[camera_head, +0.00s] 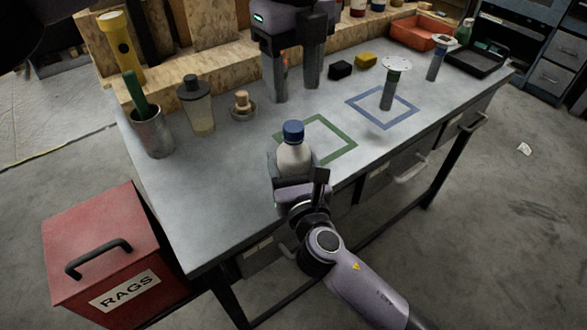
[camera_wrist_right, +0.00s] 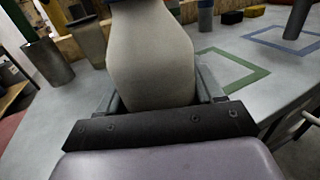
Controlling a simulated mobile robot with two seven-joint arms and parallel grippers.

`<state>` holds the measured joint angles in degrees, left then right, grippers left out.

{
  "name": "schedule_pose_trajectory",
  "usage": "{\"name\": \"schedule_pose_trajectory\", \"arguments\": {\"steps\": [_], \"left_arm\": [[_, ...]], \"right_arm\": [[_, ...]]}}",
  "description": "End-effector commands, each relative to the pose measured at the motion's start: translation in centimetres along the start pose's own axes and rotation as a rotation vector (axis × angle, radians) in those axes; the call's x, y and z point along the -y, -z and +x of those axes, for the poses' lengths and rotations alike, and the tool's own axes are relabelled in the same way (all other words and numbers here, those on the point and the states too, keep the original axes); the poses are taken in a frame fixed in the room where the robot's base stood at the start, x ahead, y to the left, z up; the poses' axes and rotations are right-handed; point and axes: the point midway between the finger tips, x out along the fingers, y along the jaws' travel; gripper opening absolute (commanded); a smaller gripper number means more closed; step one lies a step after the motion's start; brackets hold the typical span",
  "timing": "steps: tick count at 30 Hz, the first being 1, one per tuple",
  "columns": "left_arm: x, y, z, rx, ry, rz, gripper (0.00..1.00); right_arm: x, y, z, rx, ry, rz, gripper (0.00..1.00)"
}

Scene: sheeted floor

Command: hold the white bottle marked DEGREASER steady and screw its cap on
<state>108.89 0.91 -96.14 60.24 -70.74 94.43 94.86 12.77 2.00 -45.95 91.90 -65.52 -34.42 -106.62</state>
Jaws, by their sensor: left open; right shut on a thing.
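The white bottle (camera_head: 294,158) stands upright near the table's front edge, with a blue cap (camera_head: 293,131) on its top. No DEGREASER marking faces me, and I cannot tell how tightly the cap sits. My right gripper (camera_head: 294,177) is shut around the bottle's body from the front. The right wrist view shows the pale bottle body (camera_wrist_right: 150,55) between the fingers, its top cut off by the frame. My left gripper (camera_head: 294,92) is open and empty, pointing down behind the bottle and apart from the cap.
A green square outline (camera_head: 343,154) lies right of the bottle, a blue one (camera_head: 410,114) beyond it. A disc-topped post (camera_head: 388,92) stands in the blue one. A metal cup (camera_head: 153,134), dark-lidded jar (camera_head: 199,112) and small dish (camera_head: 243,113) stand left. The front-left tabletop is clear.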

Motion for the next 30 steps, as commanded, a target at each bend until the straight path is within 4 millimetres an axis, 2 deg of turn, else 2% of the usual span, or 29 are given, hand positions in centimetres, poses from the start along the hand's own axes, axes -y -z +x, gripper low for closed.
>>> {"name": "schedule_pose_trajectory", "arguments": {"steps": [9, 15, 21, 30], "left_arm": [[0.00, -0.01, 0.00, 0.000, 0.000, -0.496, 0.56], [0.00, -0.01, 0.01, 0.000, 0.000, -0.707, 0.56], [0.00, -0.01, 0.01, 0.000, 0.000, -0.787, 0.56], [-0.01, -0.01, 0.03, 0.000, 0.000, -0.791, 0.56]], "right_arm": [[0.01, 0.04, -0.01, -0.001, 0.000, -0.001, 0.00], [0.01, 0.05, -0.01, -0.001, 0.000, -0.001, 0.00], [0.01, 0.05, -0.01, -0.001, 0.000, -0.001, 0.00], [0.02, 0.06, -0.01, -0.001, 0.000, -0.001, 0.00]]}}
